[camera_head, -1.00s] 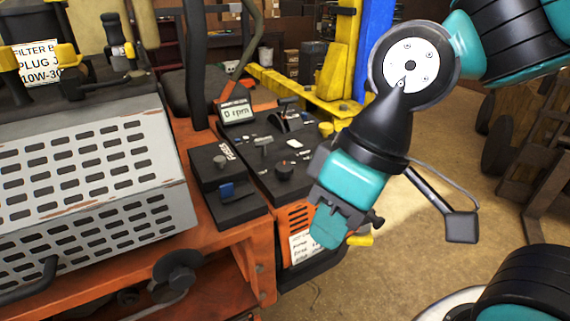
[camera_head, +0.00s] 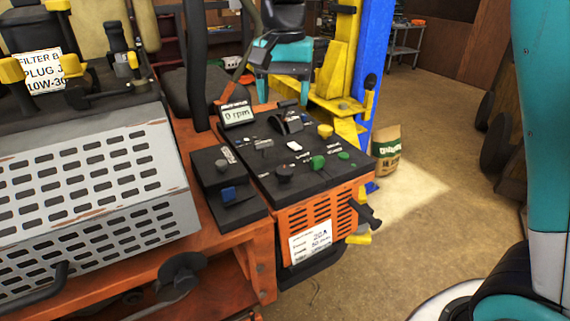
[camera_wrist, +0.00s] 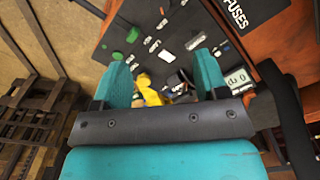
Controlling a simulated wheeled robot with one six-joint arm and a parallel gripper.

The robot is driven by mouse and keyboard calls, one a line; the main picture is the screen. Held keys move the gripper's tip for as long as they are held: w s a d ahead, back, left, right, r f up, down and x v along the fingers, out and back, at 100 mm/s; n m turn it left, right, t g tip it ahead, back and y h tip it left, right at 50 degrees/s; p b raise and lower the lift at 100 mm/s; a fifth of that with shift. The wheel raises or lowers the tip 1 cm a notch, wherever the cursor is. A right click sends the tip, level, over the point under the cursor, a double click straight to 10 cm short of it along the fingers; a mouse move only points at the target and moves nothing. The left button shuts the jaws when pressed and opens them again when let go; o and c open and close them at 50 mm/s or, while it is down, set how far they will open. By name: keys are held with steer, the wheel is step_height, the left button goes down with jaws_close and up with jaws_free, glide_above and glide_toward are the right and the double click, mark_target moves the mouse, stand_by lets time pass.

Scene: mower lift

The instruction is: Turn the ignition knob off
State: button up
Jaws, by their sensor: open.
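The control console (camera_head: 262,185) has a black top with several knobs and switches. A round black knob (camera_head: 284,172) stands near its front edge, with a green knob (camera_head: 318,161) and a smaller green one (camera_head: 343,155) to its right. A yellow knob (camera_head: 325,130) is farther back. The small labels are too blurred to show which knob is the ignition. My gripper (camera_head: 284,90) is above and behind the console's far end, fingers apart and empty. In the wrist view my gripper (camera_wrist: 162,60) spans part of the console, touching no knob that I can see.
A display (camera_head: 237,114) reads 0 rpm at the console's back left. A black fuse box (camera_head: 226,180) sits left of the console. A perforated grey cover (camera_head: 90,170) fills the left. A yellow lift with a blue post (camera_head: 372,70) stands behind.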

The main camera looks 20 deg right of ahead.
mark_target(284, 169)
step_height(284, 169, down, 17)
steer(key=p, duration=0.3)
steer(key=c, duration=0.9)
